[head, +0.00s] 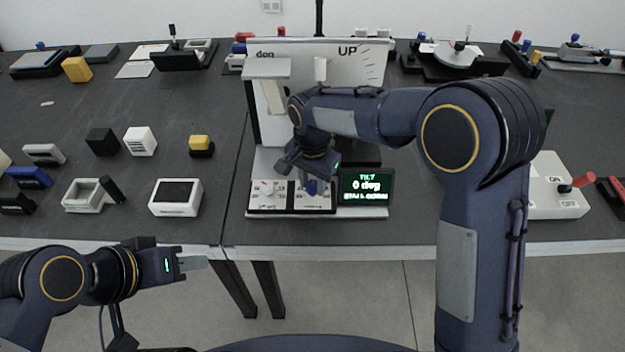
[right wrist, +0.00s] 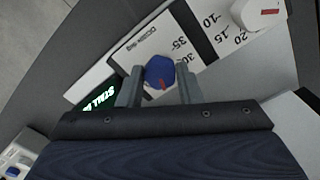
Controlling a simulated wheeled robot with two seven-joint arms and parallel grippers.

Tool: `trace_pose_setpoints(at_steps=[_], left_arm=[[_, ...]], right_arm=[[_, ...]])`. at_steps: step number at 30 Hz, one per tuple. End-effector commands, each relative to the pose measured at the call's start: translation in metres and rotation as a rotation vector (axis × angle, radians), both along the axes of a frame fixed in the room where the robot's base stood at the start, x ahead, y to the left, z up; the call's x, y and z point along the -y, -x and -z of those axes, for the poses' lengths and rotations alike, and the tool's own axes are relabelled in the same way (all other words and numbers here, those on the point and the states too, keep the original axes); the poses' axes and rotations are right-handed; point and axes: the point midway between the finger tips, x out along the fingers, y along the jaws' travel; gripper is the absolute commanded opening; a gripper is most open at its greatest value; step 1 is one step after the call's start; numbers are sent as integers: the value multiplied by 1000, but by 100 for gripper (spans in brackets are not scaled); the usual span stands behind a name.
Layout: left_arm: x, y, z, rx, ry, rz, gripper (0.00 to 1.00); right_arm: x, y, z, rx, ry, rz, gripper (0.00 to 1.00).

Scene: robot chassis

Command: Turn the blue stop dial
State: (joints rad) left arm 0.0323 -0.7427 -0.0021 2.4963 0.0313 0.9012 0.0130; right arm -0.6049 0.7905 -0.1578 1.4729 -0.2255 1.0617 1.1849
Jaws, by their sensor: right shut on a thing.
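The blue stop dial (right wrist: 160,74) sits on a white plate with printed numbers such as 30 and 35, and it carries a red mark.
A tall white panel (head: 345,62) marked "UP" stands behind. A white switch box (head: 556,187) with a red lever is to the right. Several small blocks and boxes lie on the left table.

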Motion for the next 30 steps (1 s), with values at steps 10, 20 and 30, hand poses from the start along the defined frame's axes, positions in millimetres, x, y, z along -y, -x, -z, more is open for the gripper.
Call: trace_pose_setpoints(at_steps=[10,20,30], left_arm=[[0,0,-2,0,0,0,36],[0,0,-7,0,0,0,36],[0,0,-13,0,0,0,36]], right_arm=[[0,0,-1,-1,-1,-57,9],[0,0,-2,0,0,-298,9],[1,0,-2,0,-1,-621,9]])
